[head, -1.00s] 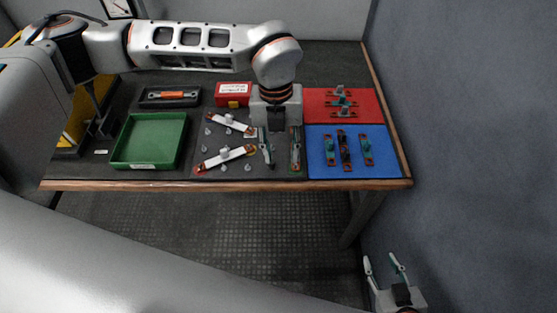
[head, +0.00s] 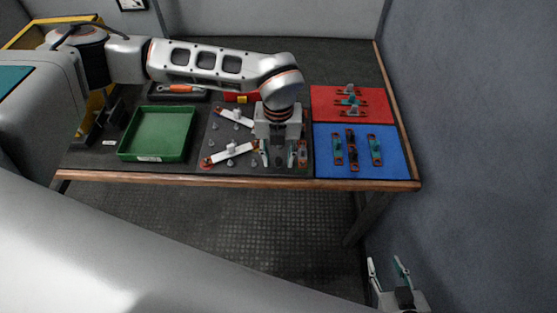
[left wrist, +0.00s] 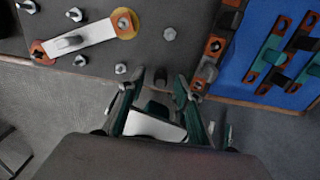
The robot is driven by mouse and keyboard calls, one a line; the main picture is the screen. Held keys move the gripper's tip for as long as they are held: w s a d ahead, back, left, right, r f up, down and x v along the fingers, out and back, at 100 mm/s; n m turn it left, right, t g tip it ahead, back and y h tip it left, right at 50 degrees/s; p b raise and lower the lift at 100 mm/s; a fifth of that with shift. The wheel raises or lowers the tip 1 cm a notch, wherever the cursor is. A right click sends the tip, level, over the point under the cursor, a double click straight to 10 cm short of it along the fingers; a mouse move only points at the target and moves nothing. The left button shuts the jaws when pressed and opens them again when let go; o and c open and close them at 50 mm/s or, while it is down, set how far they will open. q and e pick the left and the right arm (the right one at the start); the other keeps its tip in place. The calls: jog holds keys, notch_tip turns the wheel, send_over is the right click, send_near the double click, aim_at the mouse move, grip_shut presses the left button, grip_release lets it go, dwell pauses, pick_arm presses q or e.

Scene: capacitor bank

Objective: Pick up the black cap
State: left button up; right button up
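My left gripper (head: 278,156) points down over the front of the board in the head view. In the left wrist view its fingertips (left wrist: 160,88) are apart, on either side of the dark piece; I cannot tell whether they touch it. In the head view the arm hides the cap. My right gripper (head: 389,269) is open and empty, low at the right, away from the table.
White bars (head: 232,152) and several small metal studs lie on the board left of my left gripper. A green tray (head: 123,153) stands further left. A blue mat (head: 393,168) and a red mat (head: 322,104) with several parts lie right. The table's wooden front edge (head: 240,182) is close.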

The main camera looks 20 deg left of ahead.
aim_at(278, 159)
pick_arm(q)
jog(key=shift+r, duration=0.1)
jog(key=c, duration=0.8)
jog(key=shift+r, duration=0.1)
notch_tip(278, 159, up, 20)
jog(key=p, duration=0.1)
